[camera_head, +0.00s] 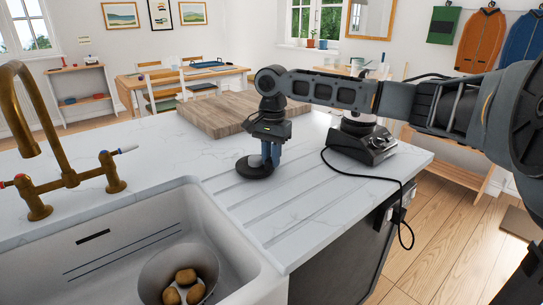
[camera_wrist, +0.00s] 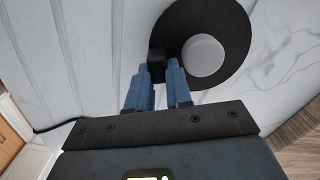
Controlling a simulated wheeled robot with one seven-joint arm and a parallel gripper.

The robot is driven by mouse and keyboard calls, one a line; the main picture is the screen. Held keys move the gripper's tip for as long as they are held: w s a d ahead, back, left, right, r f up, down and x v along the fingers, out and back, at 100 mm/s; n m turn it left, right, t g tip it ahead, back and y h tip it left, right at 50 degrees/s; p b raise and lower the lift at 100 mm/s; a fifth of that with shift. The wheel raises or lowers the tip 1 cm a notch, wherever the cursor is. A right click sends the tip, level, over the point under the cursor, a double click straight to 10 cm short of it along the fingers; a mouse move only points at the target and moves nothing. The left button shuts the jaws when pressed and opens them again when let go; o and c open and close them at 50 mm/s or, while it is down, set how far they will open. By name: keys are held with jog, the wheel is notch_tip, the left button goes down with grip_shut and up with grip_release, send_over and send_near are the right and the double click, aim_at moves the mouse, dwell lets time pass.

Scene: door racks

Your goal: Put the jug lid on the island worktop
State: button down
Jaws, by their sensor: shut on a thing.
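The jug lid (camera_head: 252,170) is a flat black disc over the grooved drainer part of the white marbled island worktop (camera_head: 160,152). In the wrist view the lid (camera_wrist: 232,22) shows a pale round centre and a small black tab at its edge. My gripper (camera_head: 268,162) points down at the lid's right side. In the wrist view its blue fingers (camera_wrist: 159,72) are shut on the tab. The lid looks level and at or very close to the worktop surface; I cannot tell if it touches.
A wooden board (camera_head: 225,112) lies behind the lid. A black-and-steel appliance (camera_head: 362,140) with a trailing cable stands to the right. The white sink (camera_head: 215,215) in front holds a bowl (camera_head: 150,275) with potatoes. A brass tap (camera_head: 65,170) stands at left.

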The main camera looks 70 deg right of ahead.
jog(key=shift+f, duration=0.1)
jog(key=c, duration=1)
grip_release()
jog(key=shift+c, duration=0.2)
notch_tip(320, 180, up, 12)
jog(key=shift+d+b, duration=0.15)
jog(key=shift+b, duration=0.2)
